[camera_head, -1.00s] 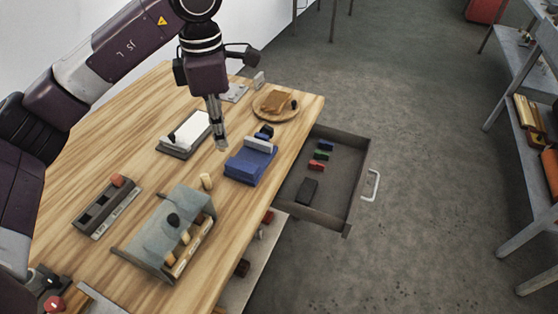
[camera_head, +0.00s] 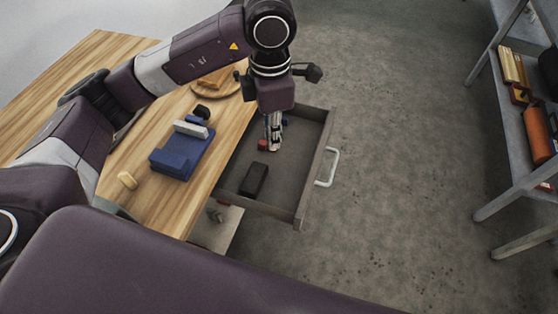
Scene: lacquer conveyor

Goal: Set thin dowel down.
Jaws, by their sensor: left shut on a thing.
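My left gripper (camera_head: 272,146) reaches down over the open drawer (camera_head: 302,183), beside a small red block. Its fingers are shut on what I take to be the thin dowel, which is small and mostly hidden between the fingertips. I cannot tell whether it touches the drawer floor. A short pale yellow peg (camera_head: 127,180) is on the wooden table at the left, apart from the gripper. My right gripper is not in view.
In the drawer are the red block (camera_head: 262,145), a blue piece (camera_head: 285,121) and a black box (camera_head: 254,180). A blue block (camera_head: 177,160) carrying a pale bar (camera_head: 191,129) sits near the table edge. A round wooden plate (camera_head: 213,91) is behind. The drawer's front right floor is bare.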

